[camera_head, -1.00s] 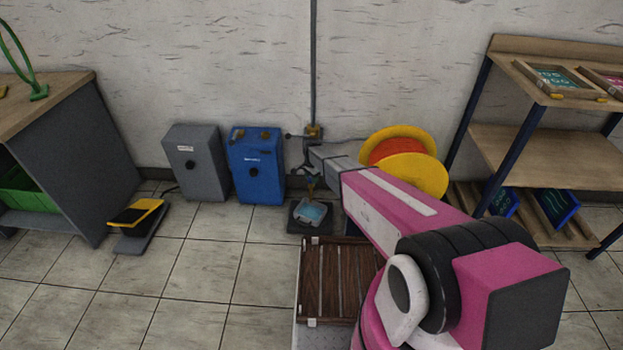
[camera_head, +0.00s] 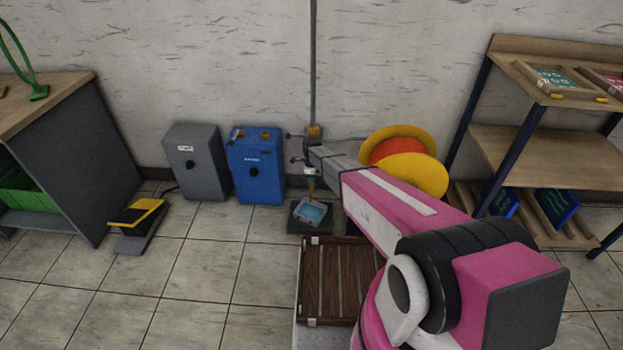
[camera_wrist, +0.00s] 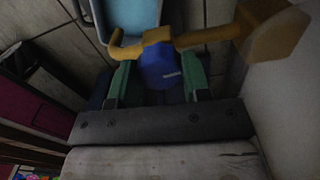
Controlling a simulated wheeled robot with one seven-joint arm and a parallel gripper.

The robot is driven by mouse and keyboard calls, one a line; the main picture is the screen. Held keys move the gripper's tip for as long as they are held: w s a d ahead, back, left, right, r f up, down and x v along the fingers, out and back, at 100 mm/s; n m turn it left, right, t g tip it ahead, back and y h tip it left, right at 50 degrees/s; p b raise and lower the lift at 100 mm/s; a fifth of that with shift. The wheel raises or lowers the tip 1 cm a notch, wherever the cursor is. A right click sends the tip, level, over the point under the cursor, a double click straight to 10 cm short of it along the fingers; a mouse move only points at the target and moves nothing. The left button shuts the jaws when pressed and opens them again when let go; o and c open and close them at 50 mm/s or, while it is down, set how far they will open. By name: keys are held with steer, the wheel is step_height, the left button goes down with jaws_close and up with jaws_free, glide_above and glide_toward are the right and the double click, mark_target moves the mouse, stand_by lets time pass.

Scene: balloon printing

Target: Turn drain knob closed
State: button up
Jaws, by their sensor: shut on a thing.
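The blue drain knob (camera_wrist: 160,68) sits below a brass pipe (camera_wrist: 205,36) in the wrist view. The green fingers of my gripper (camera_wrist: 157,82) stand on either side of the knob and are shut on it. In the head view my gripper (camera_head: 310,172) is at the lower end of the wall pipe, just above a small dark tray. The knob itself is too small and hidden to make out there. I cannot read the knob's exact turn angle.
A dark tray with a pale blue basin (camera_head: 312,211) lies under the pipe; the basin also shows in the wrist view (camera_wrist: 135,14). A blue box (camera_head: 256,178) and a grey box (camera_head: 196,170) stand to the left. A yellow-orange reel (camera_head: 429,178) stands right, by a shelf (camera_head: 545,158).

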steer(key=shift+m, duration=0.6)
steer(key=o, duration=0.9)
step_height(320, 180, up, 11)
steer(key=shift+f, duration=0.1)
stand_by(0.4)
